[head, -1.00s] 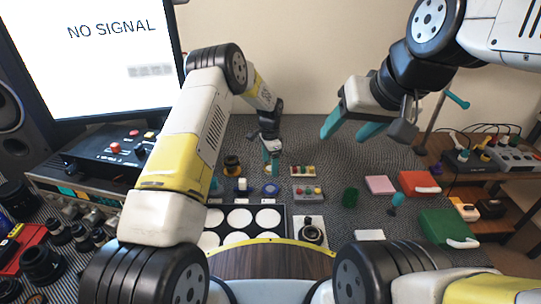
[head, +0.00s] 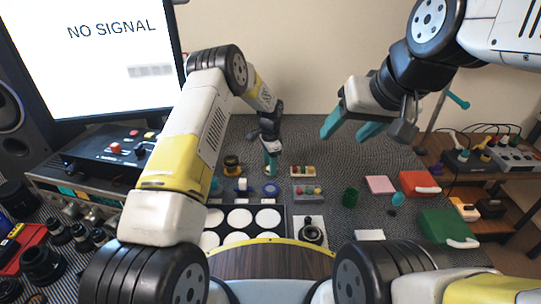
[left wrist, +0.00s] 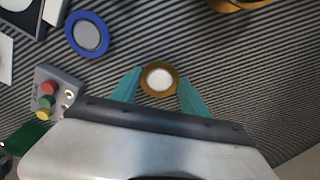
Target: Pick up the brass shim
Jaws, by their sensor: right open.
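The brass shim (left wrist: 174,79) is a flat brass-coloured ring around a pale centre. In the left wrist view it lies between the two teal fingertips of my left gripper (left wrist: 159,75). The fingers stand apart, one on each side of the ring, and look very close to its edges. I cannot tell whether they press on it or whether it is clear of the mat. In the head view my left gripper (head: 270,164) points down at the mat, and its fingers partly hide the shim. My right gripper (head: 345,126) is open and empty, high above the mat.
A blue ring (left wrist: 87,33) and a button block (left wrist: 50,92) lie near the shim. A tray of white discs (head: 282,224) is in front. A green cylinder (head: 350,196), pink block (head: 380,184) and red box (head: 419,183) stand to the right.

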